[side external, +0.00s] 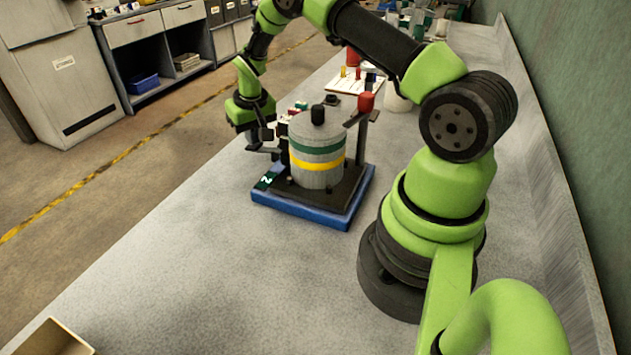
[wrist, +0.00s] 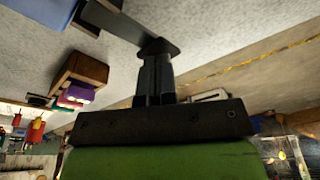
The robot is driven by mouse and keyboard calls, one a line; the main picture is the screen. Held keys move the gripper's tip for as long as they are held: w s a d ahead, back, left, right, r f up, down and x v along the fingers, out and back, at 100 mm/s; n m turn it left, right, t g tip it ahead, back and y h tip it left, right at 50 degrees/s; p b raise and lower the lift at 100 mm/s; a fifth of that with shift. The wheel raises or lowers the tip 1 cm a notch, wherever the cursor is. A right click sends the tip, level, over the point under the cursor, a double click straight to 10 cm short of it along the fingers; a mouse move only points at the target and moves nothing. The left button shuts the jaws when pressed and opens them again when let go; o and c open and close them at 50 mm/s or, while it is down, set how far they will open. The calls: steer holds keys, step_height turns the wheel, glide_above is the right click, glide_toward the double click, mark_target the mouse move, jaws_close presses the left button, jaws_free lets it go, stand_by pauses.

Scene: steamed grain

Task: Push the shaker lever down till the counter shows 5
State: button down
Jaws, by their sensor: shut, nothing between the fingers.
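The shaker, a grey canister (side external: 317,165) with a green and a yellow band and a black cap, stands upright on a blue base (side external: 305,212). A dark green counter plate (side external: 265,181) on the base's left corner carries one white mark, like a 2 turned sideways. My gripper (side external: 266,150) is at the canister's left side, above the base edge. In the wrist view my gripper (wrist: 157,48) is shut and empty, its fingertips at the dark rounded end of the grey lever bar (wrist: 122,24). Whether they touch it is unclear.
A post with a red knob (side external: 366,101) stands on the canister's right. A white board (side external: 354,80) with coloured pieces and a white container (side external: 397,98) are behind. An open tan box (side external: 52,340) is at the near left.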

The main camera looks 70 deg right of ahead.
steer(key=shift+r, duration=2.9)
steer(key=shift+f, duration=1.45)
steer(key=shift+f, duration=0.1)
steer(key=shift+r, duration=1.55)
stand_by(0.9)
steer(key=shift+f, duration=1.45)
